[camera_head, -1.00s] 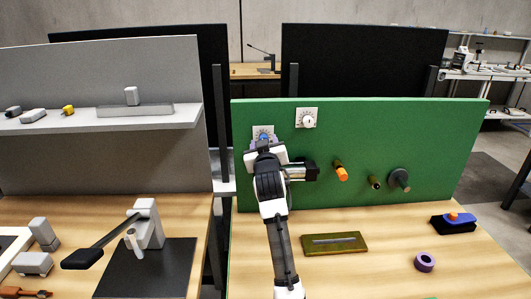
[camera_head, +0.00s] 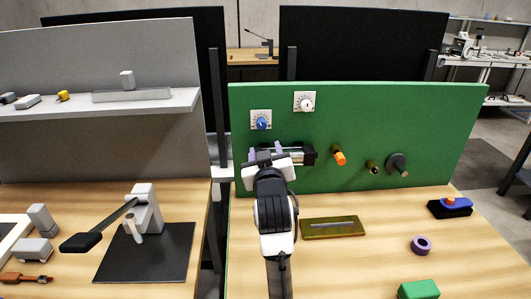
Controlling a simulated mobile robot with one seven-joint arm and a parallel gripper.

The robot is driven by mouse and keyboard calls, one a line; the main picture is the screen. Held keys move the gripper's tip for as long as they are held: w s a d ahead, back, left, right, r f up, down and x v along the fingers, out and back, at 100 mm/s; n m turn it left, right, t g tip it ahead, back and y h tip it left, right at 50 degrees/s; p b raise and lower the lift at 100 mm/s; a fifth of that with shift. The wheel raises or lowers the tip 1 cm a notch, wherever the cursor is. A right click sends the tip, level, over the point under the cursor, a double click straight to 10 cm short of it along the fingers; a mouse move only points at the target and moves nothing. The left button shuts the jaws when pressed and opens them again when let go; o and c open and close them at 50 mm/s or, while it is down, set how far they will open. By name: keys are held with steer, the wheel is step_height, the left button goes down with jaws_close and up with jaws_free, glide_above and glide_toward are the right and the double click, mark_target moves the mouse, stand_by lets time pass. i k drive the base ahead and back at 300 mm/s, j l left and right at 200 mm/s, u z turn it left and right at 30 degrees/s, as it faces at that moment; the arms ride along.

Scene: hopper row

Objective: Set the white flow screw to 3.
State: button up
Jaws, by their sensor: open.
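The white flow screw (camera_head: 307,104) is a round white knob on a pale square dial plate, high on the green panel (camera_head: 420,110). Its dial marks are too small to read. A blue knob (camera_head: 262,124) on a similar plate sits lower and to its left. My gripper (camera_head: 265,150) is in front of the panel, below the blue knob and below and left of the white screw. Its lilac fingers stand apart, open and touching neither knob. My wrist hides the panel's lower left part.
An orange-tipped knob (camera_head: 340,158), a small dark peg (camera_head: 373,167) and a grey round knob (camera_head: 397,164) stick out of the panel at right. On the table lie an olive tray (camera_head: 333,228), a purple ring (camera_head: 421,245) and a green block (camera_head: 418,289). The panel around the white screw is clear.

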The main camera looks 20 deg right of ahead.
mark_target(306, 106)
steer(key=z, duration=0.8)
